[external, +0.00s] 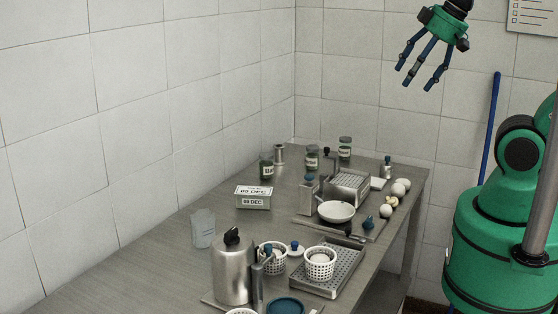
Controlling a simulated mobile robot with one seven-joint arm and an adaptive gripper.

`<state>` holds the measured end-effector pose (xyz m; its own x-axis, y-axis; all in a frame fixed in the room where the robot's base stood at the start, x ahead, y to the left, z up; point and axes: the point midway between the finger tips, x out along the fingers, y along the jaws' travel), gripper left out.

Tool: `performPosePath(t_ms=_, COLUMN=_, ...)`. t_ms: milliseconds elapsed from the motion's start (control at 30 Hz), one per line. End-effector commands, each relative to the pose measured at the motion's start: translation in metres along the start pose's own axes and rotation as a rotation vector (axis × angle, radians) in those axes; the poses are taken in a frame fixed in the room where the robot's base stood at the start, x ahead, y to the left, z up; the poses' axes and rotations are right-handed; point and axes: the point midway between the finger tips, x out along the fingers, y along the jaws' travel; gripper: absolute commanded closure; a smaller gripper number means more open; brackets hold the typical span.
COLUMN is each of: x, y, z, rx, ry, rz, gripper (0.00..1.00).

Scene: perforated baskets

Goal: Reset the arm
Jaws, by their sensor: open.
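My gripper (423,72) shows at the top right of the external view, with its dark blue fingers spread and pointing down. It is open, and nothing is between the fingers. It hangs high above the far right end of the grey table (150,265), well clear of everything on it. The wrist joins a black arm link that leaves the top of the picture, so the middle of my arm is out of view.
White perforated baskets (320,265) stand at the table's front right, one on a perforated tray (343,285). A steel jug (232,275), a white bowl (336,212), jars (345,148) and a date box (253,198) stand nearby. Tiled walls (190,100) enclose the left and back.

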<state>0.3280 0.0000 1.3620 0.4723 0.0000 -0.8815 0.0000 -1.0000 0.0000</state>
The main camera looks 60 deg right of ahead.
Motion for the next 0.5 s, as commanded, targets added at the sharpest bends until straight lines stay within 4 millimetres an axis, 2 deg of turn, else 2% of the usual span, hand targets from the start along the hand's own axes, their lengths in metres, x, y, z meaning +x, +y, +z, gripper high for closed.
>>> performPosePath(t_ms=33, x=0.011, y=0.000, z=0.006, rx=0.000, ry=0.000, rz=0.000, gripper=0.29)
performPosePath(t_ms=200, x=0.033, y=0.000, z=0.018, rx=0.000, ry=-0.001, rz=0.000, gripper=0.29)
performPosePath(t_ms=333, x=0.044, y=0.000, z=0.023, rx=0.000, ry=0.000, rz=0.000, gripper=0.29)
performPosePath(t_ms=500, x=0.048, y=0.000, z=0.026, rx=0.000, ry=0.000, rz=0.000, gripper=0.29)
